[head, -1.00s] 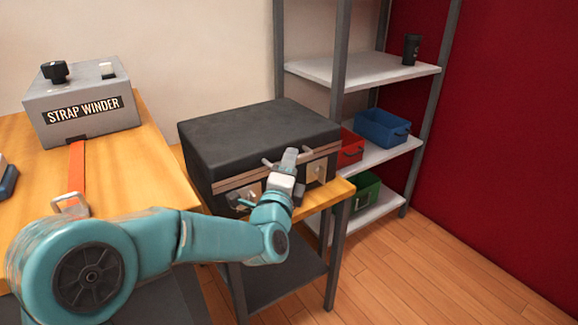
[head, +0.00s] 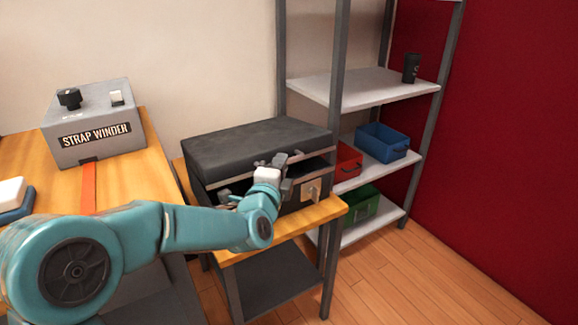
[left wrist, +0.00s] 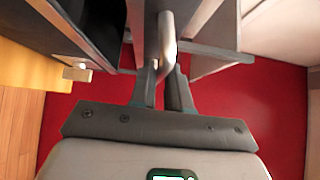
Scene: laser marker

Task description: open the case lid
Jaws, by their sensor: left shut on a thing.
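The black case (head: 325,182) stands on a small wooden-topped stand. Its lid (head: 250,143) is tilted up a little at the front, with a dark gap between lid and body. My left gripper (head: 284,168) is at the front edge of the lid, in front of the case. In the left wrist view the jaws (left wrist: 164,88) are shut on a pale metal bar, the lid handle (left wrist: 168,42). The gripper hides the middle of the case front. A latch plate (head: 311,190) shows on the right of the front. My right gripper is not in view.
A grey strap winder (head: 92,125) stands on the wooden table at left, with an orange strap running forward. Right of the case is a metal shelf (head: 360,88) with red, blue (head: 382,142) and green bins and a black cup (head: 411,68). The floor at right is clear.

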